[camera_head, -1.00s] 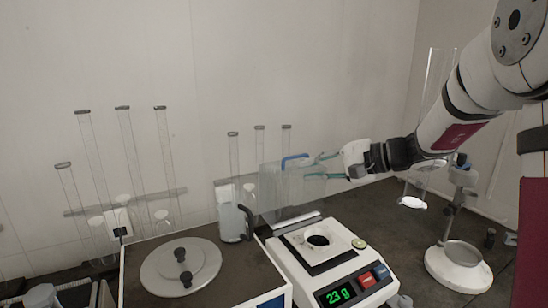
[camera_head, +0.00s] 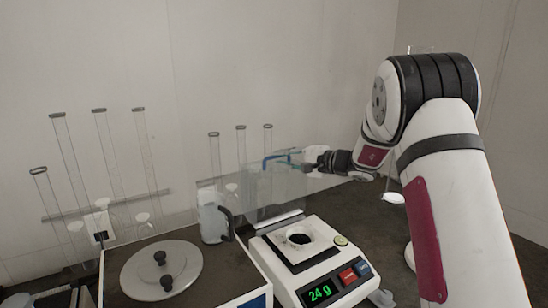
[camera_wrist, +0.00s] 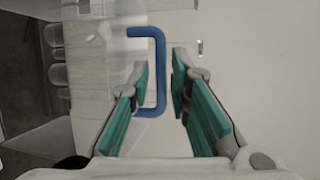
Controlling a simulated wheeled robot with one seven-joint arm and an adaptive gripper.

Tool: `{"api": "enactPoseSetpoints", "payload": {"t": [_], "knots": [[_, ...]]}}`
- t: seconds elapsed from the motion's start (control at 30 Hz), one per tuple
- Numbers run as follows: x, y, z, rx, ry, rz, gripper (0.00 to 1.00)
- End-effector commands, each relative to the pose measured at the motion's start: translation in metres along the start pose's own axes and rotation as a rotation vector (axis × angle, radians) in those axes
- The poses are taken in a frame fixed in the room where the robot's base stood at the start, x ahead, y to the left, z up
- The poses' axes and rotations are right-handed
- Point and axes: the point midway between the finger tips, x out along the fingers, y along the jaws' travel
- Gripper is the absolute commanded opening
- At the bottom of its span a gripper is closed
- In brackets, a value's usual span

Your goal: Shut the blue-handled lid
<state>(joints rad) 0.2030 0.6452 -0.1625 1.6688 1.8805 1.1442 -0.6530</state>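The clear lid (camera_head: 256,192) stands raised at the back of the white scale (camera_head: 345,285). Its blue handle (camera_head: 268,160) is at the lid's upper edge. In the wrist view the blue handle (camera_wrist: 161,75) is a U-shaped bar. My gripper (camera_head: 292,157) reaches it from the right. In the wrist view my gripper's (camera_wrist: 160,70) two teal fingers are apart, with the handle's long bar between their tips. A gap shows on the right finger's side; contact with the left finger is unclear.
A white dish (camera_head: 299,238) with dark contents sits on the scale, whose display (camera_head: 320,293) reads 24 g. A jug (camera_head: 212,218) stands just left of the lid. A box with a round, black-knobbed cover (camera_head: 160,268) is at front left. Tall glass tubes (camera_head: 120,165) stand behind.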

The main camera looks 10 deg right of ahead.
Motion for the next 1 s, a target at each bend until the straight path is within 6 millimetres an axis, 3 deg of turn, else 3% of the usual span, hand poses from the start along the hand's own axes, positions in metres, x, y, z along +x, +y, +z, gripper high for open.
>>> {"api": "enactPoseSetpoints", "payload": {"t": [0.1,0.33,0.67,0.73,0.77,1.0], "knots": [[0.020,0.000,0.001,-0.001,-0.001,0.000,0.18],[0.039,0.000,0.000,-0.001,0.000,0.001,0.18],[0.041,0.000,0.000,0.000,0.001,0.000,0.18],[0.041,0.000,0.000,0.000,0.001,0.000,0.02],[0.041,0.000,0.000,0.000,0.001,0.000,0.00],[0.041,0.000,0.000,-0.001,0.000,0.000,0.00]]}}
